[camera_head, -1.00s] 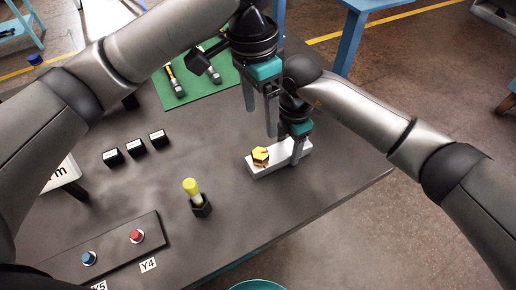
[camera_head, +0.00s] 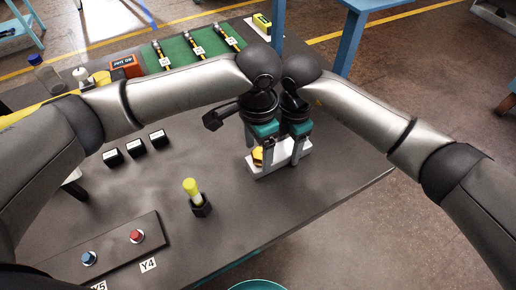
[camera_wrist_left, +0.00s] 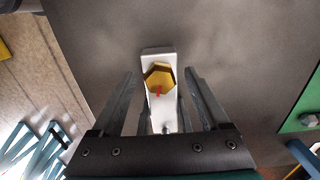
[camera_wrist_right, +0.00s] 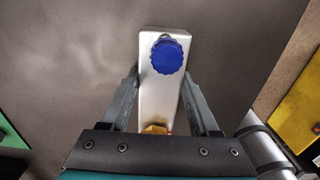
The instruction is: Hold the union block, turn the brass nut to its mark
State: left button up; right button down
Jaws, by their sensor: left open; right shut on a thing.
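The pale union block (camera_head: 305,147) lies on the grey table near its right edge. The brass nut (camera_head: 257,156) is on its left end, partly hidden by my left fingers in the head view. In the left wrist view the nut (camera_wrist_left: 157,76) shows a red mark. My left gripper (camera_wrist_left: 159,75) is open, its fingers on either side of the nut with gaps. My right gripper (camera_wrist_right: 160,74) is shut on the union block, one finger along each side. A blue knob (camera_wrist_right: 167,56) on the block shows in the right wrist view.
A yellow-topped tool stands in a black holder (camera_head: 200,205) to the front left. Three black blocks (camera_head: 135,147) and a panel with a red button (camera_head: 137,236) and a blue button (camera_head: 89,257) are further left. A green mat (camera_head: 180,55) with several hoses lies behind.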

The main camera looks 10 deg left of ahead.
pick_arm(q)
jog(key=shift+f, duration=0.15)
grip_shut()
dwell(0.6)
